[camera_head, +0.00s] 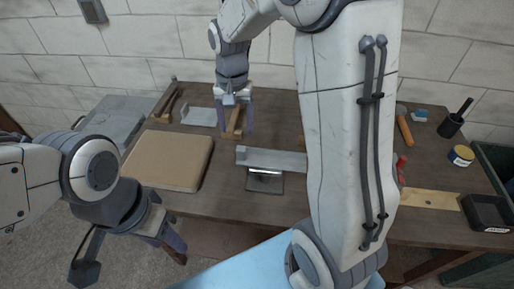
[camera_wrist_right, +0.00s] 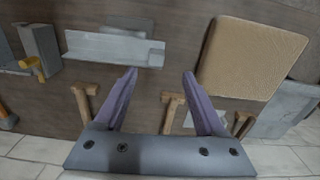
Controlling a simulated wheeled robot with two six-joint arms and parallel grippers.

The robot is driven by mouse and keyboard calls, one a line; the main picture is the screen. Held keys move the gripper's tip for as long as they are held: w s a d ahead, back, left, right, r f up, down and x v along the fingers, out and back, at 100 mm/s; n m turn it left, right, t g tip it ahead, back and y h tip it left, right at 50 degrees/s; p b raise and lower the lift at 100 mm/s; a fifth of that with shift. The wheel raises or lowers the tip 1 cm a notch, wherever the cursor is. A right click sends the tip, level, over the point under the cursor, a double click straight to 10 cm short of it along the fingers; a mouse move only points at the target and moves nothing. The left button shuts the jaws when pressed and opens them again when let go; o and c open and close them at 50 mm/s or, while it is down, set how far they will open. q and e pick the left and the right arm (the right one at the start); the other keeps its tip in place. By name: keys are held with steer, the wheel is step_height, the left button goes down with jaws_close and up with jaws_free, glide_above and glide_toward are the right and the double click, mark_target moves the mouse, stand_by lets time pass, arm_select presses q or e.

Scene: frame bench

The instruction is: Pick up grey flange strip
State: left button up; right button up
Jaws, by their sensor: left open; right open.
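A long grey flange strip (camera_head: 280,160) with a raised edge lies near the middle of the bench, above a dark metal block. A second pale grey piece (camera_head: 199,117) lies at the back left between wooden supports. My right gripper (camera_head: 236,128) is open and empty over the back of the bench, behind the strip; its fingers straddle bare bench in the wrist view (camera_wrist_right: 159,74). My left gripper (camera_head: 166,247) is open at the bench's front left, away from both pieces. My right arm hides the bench right of the strip.
A tan padded board (camera_head: 165,160) lies left of the strip. Wooden supports (camera_wrist_right: 172,108) stand along the back edge. A hammer (camera_head: 404,127), a black cup (camera_head: 450,125), a yellow-labelled tin (camera_head: 461,156) and a black tray (camera_head: 487,211) are at the right.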

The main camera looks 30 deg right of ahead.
glide_above(242, 147)
steer(key=shift+m, duration=0.3)
step_height(242, 147, down, 5)
steer(key=shift+a+f+p, duration=0.1)
steer(key=shift+a+p, duration=0.05)
steer(key=shift+p, duration=0.3)
steer(key=shift+f+p, duration=0.45)
steer(key=shift+f, duration=0.15)
step_height(242, 147, down, 4)
steer(key=shift+r+p, duration=0.25)
steer(key=shift+p, duration=0.3)
steer(key=shift+w+f, duration=0.1)
steer(key=shift+f, duration=0.25)
jaws_close()
